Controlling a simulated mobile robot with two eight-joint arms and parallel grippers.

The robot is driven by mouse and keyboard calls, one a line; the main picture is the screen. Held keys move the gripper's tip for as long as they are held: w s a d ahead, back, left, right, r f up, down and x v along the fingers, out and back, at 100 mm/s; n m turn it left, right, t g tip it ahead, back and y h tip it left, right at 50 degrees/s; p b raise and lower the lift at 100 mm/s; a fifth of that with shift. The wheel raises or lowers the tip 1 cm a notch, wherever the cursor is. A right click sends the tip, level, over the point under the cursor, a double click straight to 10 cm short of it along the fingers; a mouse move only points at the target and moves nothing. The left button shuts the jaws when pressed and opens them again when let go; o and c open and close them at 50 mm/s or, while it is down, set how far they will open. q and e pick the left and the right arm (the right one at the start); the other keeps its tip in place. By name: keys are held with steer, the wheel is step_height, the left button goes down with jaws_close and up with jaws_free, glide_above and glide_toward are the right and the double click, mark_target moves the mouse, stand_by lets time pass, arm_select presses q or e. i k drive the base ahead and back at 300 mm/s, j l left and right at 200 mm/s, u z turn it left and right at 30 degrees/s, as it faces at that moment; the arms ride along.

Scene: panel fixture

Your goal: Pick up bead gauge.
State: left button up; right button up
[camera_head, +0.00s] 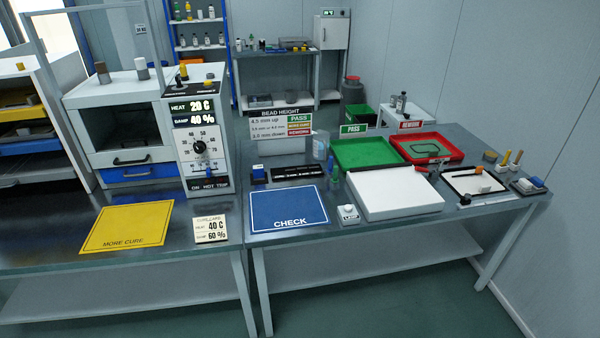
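I cannot single out the bead gauge for certain at this size. A small blue block on a dark base (258,174) stands behind the blue CHECK mat (288,211), left of a black labelled strip (297,171). Small green and blue upright pieces (335,174) stand right of that strip. The BEAD HEIGHT sign (281,123) stands at the back of the table, with PASS, a yellow middle row and REWORK. Neither of my grippers is in view.
A white slab (394,193) lies right of the CHECK mat. Behind it are a green tray (366,153) and a red tray (427,148) holding a dark loop. A yellow MORE CURE mat (127,227) lies left, before a heating cabinet (130,140). Small tools crowd the right end.

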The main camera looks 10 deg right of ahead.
mark_target(258, 171)
steer(key=i+j, duration=0.4)
steer(key=i+j+u, duration=0.1)
steer(key=i+j, duration=0.3)
steer(key=i, duration=0.15)
steer(key=i+j, duration=0.35)
steer(key=i, duration=0.15)
steer(key=i+j+u, duration=0.1)
steer(key=i+j, duration=0.25)
steer(key=i, duration=0.15)
